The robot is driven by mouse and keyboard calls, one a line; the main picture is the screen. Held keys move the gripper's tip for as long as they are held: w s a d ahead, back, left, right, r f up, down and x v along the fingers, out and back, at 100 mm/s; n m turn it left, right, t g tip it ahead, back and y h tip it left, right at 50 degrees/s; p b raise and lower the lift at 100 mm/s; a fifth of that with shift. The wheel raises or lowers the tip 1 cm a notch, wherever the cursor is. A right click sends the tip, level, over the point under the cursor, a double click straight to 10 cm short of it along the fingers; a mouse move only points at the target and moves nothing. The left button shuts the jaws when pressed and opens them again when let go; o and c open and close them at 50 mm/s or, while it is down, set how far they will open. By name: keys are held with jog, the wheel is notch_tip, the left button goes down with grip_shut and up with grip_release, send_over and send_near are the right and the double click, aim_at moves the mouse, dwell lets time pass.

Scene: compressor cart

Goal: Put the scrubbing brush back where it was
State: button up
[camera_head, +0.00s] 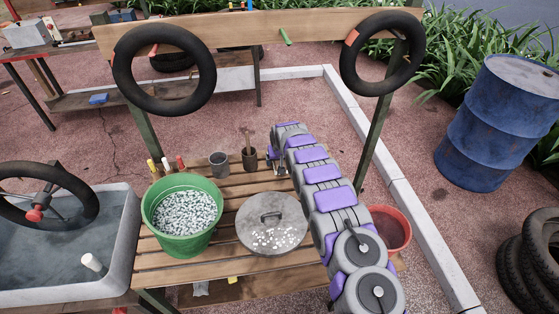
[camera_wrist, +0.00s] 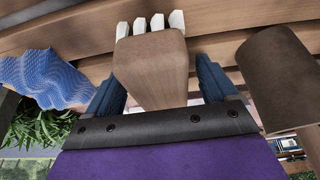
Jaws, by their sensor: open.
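The scrubbing brush (camera_wrist: 155,70), with a wooden body and white bristles, shows at the upper middle of the wrist view. Its bristle end points toward the wooden slats, and I cannot tell whether it touches them. My gripper (camera_wrist: 157,82) is open, with one dark blue finger on each side of the brush. The brush is not clearly visible there; my arm hides that spot.
A green bucket (camera_head: 180,243) and a round metal lid (camera_head: 262,235) are in front. A red bucket (camera_head: 397,229) is at the right. Inner tubes (camera_head: 207,72) hang above.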

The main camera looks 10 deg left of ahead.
jog(key=shift+r, duration=0.1)
jog(key=p+v, duration=0.2)
jog(key=v, duration=0.9)
jog(key=shift+s+d+r, duration=0.1)
jog(key=shift+r, duration=0.2)
jog(key=shift+s+r+p, duration=0.1)
jog(key=shift+p, duration=0.2)
